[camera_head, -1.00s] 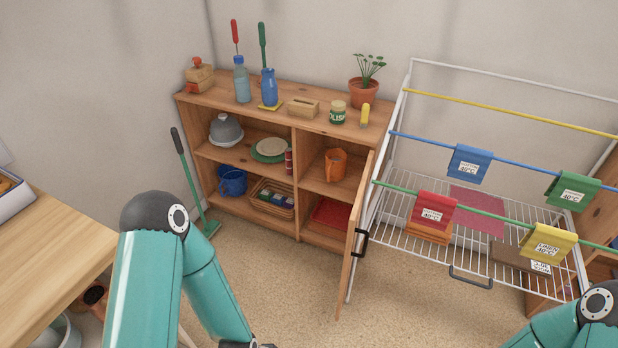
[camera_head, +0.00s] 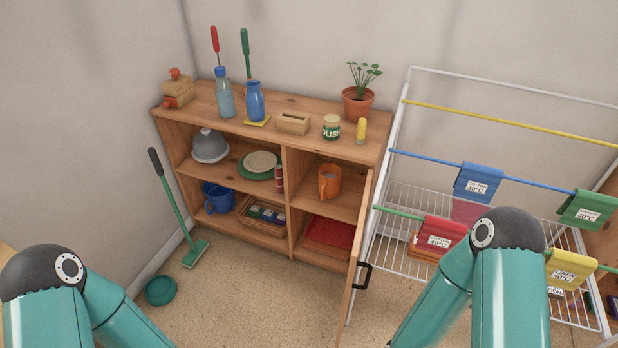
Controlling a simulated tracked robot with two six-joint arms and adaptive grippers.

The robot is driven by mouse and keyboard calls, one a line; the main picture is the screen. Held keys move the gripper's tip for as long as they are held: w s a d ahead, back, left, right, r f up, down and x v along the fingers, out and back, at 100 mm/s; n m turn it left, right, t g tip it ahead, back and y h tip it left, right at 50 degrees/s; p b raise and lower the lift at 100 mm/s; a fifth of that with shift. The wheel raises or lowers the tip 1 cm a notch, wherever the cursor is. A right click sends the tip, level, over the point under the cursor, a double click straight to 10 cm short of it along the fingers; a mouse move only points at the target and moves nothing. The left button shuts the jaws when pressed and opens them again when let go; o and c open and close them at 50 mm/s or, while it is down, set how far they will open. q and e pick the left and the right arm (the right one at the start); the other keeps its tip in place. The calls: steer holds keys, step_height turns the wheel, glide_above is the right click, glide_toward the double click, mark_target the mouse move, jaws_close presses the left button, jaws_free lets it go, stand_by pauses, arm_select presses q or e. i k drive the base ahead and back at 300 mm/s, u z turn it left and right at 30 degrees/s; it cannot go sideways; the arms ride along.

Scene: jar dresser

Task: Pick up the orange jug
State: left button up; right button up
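The orange jug (camera_head: 330,181) stands upright on the upper shelf of the right compartment of the wooden dresser (camera_head: 290,148). Its handle side faces toward me and nothing covers it. Only teal arm links of mine with dark joints show, at the lower left and lower right. Both grippers are out of the picture, below its bottom edge. Neither arm reaches the dresser in the picture.
An open wooden door (camera_head: 357,245) with a dark handle stands out at the dresser's right. Beside it is a white drying rack (camera_head: 392,160) with coloured cloths. A green broom (camera_head: 172,203) leans at the left.

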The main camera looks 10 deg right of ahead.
mark_target(330, 174)
steer(key=z, duration=0.15)
steer(key=i, duration=0.9)
steer(key=z, duration=0.7)
